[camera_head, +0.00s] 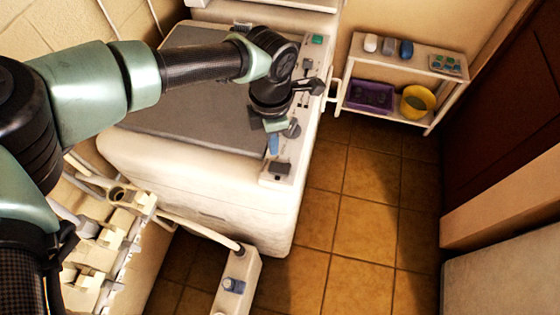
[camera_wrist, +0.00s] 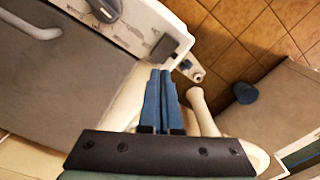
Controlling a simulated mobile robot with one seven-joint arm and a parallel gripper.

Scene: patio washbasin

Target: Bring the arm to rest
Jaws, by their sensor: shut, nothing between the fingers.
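My arm (camera_head: 200,64) reaches from the left side of the head view across a white unit with a grey top (camera_head: 190,105). It bends down at the wrist near the unit's right edge. My gripper (camera_head: 273,145) points downward there, over the white edge strip. In the wrist view my gripper (camera_wrist: 160,75) shows two blue fingers lying side by side, shut with nothing between them. I cannot tell how far the fingertips are above the strip.
A white shelf (camera_head: 400,62) against the back wall holds small containers, a purple basket (camera_head: 370,97) and a yellow bowl (camera_head: 418,102). A low white stand (camera_head: 236,285) is at the front. Tiled floor (camera_head: 365,215) lies open right of the unit.

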